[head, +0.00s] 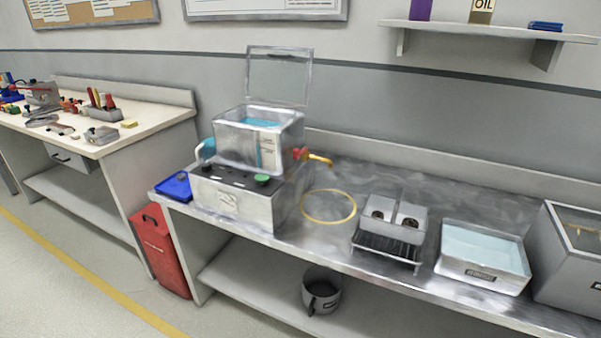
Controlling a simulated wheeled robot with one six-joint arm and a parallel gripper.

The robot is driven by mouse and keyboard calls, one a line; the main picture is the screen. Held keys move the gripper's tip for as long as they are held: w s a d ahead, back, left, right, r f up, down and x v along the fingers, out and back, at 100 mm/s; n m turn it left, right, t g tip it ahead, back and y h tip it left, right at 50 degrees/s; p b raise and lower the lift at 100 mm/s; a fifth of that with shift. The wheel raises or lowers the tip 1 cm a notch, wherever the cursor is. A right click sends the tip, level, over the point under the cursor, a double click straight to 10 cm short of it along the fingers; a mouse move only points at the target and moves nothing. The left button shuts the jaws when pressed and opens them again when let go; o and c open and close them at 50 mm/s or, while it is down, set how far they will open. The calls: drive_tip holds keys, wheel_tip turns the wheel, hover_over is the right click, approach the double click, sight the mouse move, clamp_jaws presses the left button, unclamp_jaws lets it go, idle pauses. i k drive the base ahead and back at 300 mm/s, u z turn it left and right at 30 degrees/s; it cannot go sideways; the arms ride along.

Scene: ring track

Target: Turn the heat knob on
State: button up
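A metal heating unit (232,203) stands at the left end of the steel bench, with an open-lidded tank (262,138) of blue liquid on top. A green round control (262,178) sits at the right of the unit's dark top panel (235,175). Small marks or controls lie further left on that panel. They are too small to read, so I cannot tell for sure which control is the heat knob or how it is set. My gripper is not in view.
A red-handled valve with a brass spout (320,159) juts right from the tank. A yellow ring (328,206) lies on the steel bench (335,180). A rack, a water tray (485,255) and a grey box stand further right. Floor is clear at lower left.

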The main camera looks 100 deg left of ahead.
sight(205, 167)
drive_tip(key=u, duration=3.75)
drive_tip(key=k, duration=0.55)
drive_tip(key=u, duration=0.85)
drive_tip(key=i, duration=1.2)
drive_tip(key=u, duration=0.45)
drive_tip(key=i, duration=1.15)
drive_tip(key=z, duration=1.15)
drive_tip(key=i, duration=0.85)
drive_tip(key=z, duration=0.75)
